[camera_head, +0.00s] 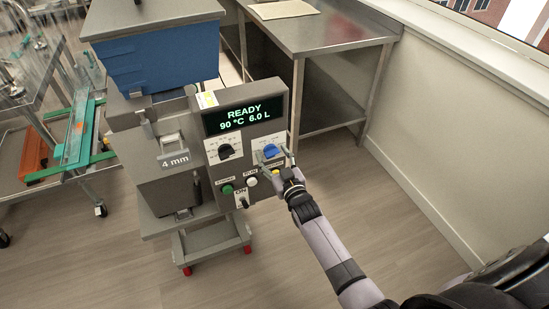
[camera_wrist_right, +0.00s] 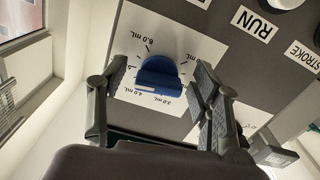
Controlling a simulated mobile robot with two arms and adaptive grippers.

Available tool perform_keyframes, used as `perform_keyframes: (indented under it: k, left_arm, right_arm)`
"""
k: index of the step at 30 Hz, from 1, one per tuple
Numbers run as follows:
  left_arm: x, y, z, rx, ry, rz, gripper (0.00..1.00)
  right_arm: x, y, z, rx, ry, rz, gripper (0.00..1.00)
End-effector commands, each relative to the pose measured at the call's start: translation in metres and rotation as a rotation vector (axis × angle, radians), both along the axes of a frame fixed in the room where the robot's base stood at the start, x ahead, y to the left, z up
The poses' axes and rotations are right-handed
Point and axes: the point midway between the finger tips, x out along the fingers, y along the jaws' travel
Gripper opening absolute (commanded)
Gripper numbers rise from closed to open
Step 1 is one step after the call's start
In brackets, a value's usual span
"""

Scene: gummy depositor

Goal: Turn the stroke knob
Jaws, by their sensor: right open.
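The blue knob (camera_head: 270,151) sits on a white dial plate at the right of the machine's grey control panel (camera_head: 213,180). In the right wrist view the blue knob (camera_wrist_right: 160,74) has a raised bar and mL marks around it, including 3.0, 4.0 and 6.0 mL. A pale mark on the bar lies near the 4.0 mL label. My right gripper (camera_head: 275,164) is open in front of the panel. In the wrist view its fingers (camera_wrist_right: 158,90) stand on either side of the knob; contact is not clear. My left gripper is out of view.
A display (camera_head: 243,116) reads READY, 90 °C, 6.0 L. A black knob (camera_head: 228,151), a green button (camera_head: 227,189), a white button (camera_head: 251,181) and a toggle switch (camera_head: 243,202) share the panel. A steel table (camera_head: 318,30) stands behind; a cart (camera_head: 85,120) stands left.

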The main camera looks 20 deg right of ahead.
Motion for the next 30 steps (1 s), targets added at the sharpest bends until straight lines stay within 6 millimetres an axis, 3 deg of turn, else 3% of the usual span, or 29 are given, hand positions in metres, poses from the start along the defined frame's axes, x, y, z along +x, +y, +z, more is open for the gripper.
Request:
perform_keyframes:
  k: [5,21,30]
  left_arm:
    - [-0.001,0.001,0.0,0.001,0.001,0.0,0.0]
    - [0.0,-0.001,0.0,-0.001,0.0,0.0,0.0]
    - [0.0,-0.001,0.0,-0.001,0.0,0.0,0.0]
  right_arm:
    - [-0.012,0.0,-0.001,0.0,0.001,0.0,0.58]
    - [-0.108,0.0,-0.001,0.0,0.002,0.0,0.58]
    - [-0.12,0.0,0.0,0.0,0.0,0.0,0.58]
